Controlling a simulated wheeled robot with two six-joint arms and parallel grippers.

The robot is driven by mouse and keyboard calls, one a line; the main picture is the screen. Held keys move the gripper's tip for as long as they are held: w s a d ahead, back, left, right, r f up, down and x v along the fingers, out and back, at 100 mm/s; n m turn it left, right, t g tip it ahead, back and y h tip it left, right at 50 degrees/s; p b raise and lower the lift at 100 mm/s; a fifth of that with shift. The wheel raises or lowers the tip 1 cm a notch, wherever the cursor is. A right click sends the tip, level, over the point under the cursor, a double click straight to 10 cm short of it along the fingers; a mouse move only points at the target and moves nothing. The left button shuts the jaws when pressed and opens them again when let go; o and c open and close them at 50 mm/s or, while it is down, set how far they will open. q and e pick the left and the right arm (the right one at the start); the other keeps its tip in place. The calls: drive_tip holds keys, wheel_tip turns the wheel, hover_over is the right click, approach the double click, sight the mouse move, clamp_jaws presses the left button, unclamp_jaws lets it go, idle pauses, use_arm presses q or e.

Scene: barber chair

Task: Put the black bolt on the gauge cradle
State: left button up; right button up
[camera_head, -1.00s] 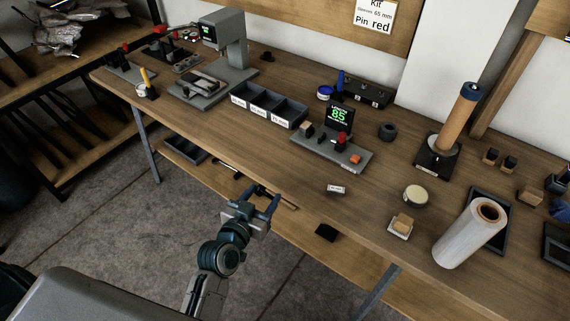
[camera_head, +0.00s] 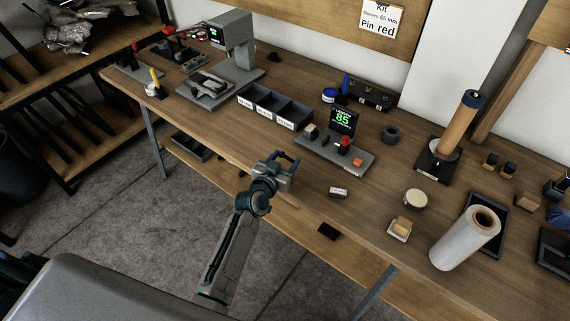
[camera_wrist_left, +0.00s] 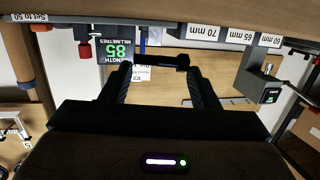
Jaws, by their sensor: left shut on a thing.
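The black bolt (camera_wrist_left: 160,60) lies crosswise between the fingertips of my left gripper in the left wrist view. My left gripper (camera_head: 286,160) is shut on it, over the front part of the bench, left of and in front of the gauge. The gauge (camera_head: 335,152) is a grey plate with a screen (camera_head: 343,120) reading 85, a red-topped part and small blocks. Its screen also shows upside down in the left wrist view (camera_wrist_left: 118,50). The cradle's exact shape is too small to make out. In the head view the bolt is hard to pick out. My right gripper is not in view.
Three labelled dark bins (camera_head: 275,106) stand behind my left gripper. A grey machine (camera_head: 233,50) is at the back left. A small white-labelled block (camera_head: 338,192), a round tin (camera_head: 415,199) and a wrap roll (camera_head: 465,238) stand to the right.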

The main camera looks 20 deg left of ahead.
sight(285, 167)
use_arm(q)
drive_tip(key=shift+w+f+b, duration=0.15)
drive_tip(key=shift+f+b, duration=0.15)
drive_tip(key=shift+f, duration=0.5)
drive_tip(key=shift+w+f+b, duration=0.15)
drive_tip(key=shift+f+b, duration=0.1)
drive_tip(key=shift+f, duration=0.5)
drive_tip(key=shift+f, duration=0.1)
drive_tip(key=shift+f+b, duration=0.15)
drive_tip(key=shift+b, duration=0.15)
drive_tip(key=o, duration=1)
drive_tip(key=shift+s, duration=0.35)
drive_tip(key=b+v, duration=0.1)
drive_tip(key=v, duration=0.9)
drive_tip(key=shift+d+r, duration=0.3)
drive_tip(key=shift+r, duration=0.05)
